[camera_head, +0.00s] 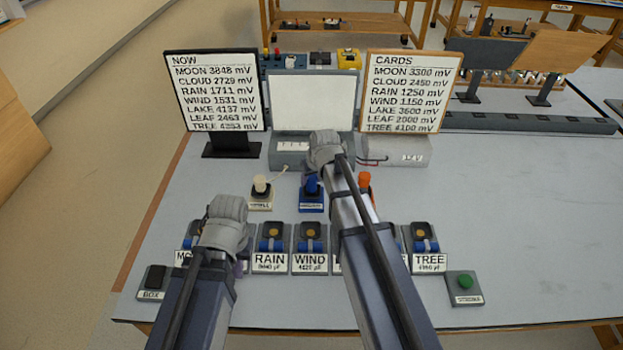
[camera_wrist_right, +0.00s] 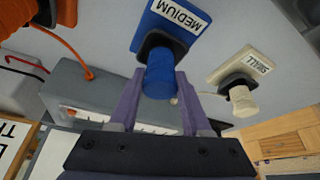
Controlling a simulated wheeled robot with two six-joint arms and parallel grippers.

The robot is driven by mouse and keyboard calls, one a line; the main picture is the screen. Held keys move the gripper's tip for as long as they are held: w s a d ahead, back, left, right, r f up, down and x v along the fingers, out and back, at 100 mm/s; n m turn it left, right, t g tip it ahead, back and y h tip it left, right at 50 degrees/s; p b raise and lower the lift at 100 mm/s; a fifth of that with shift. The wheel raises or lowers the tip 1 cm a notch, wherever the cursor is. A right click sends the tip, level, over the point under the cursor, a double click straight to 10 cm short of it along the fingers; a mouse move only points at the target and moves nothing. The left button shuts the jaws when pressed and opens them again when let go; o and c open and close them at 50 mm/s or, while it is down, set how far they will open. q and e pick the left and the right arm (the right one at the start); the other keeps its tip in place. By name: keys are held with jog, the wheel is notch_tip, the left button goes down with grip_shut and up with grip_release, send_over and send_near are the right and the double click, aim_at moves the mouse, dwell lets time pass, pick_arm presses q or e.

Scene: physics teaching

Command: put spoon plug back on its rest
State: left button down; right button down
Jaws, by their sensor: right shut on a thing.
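A blue plug (camera_wrist_right: 158,80) stands on a blue rest (camera_wrist_right: 180,20) labelled MEDIUM. My right gripper (camera_wrist_right: 158,98) has its two purple fingers on either side of the blue plug's end and is shut on it. The blue plug also shows in the head view (camera_head: 312,184), beside my right forearm. A cream plug (camera_head: 261,184) stands on a rest labelled SMALL, and an orange plug (camera_head: 364,180) stands partly behind my right arm. No label reading spoon is legible.
A row of labelled units, including RAIN (camera_head: 272,248), WIND (camera_head: 310,248) and TREE (camera_head: 424,247), crosses the table front. A green button (camera_head: 465,281) is at right and a black BOX switch (camera_head: 155,277) at left. Two boards flank a screen (camera_head: 312,101).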

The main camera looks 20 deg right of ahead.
jog(key=shift+c, duration=1.4)
grip_release()
jog(key=shift+r, duration=0.1)
pick_arm(q)
notch_tip(320, 180, up, 7)
jog(key=p, duration=0.7)
pick_arm(e)
jog(key=v, duration=0.7)
jog(key=shift+s+r, duration=0.2)
jog(key=shift+r, duration=0.05)
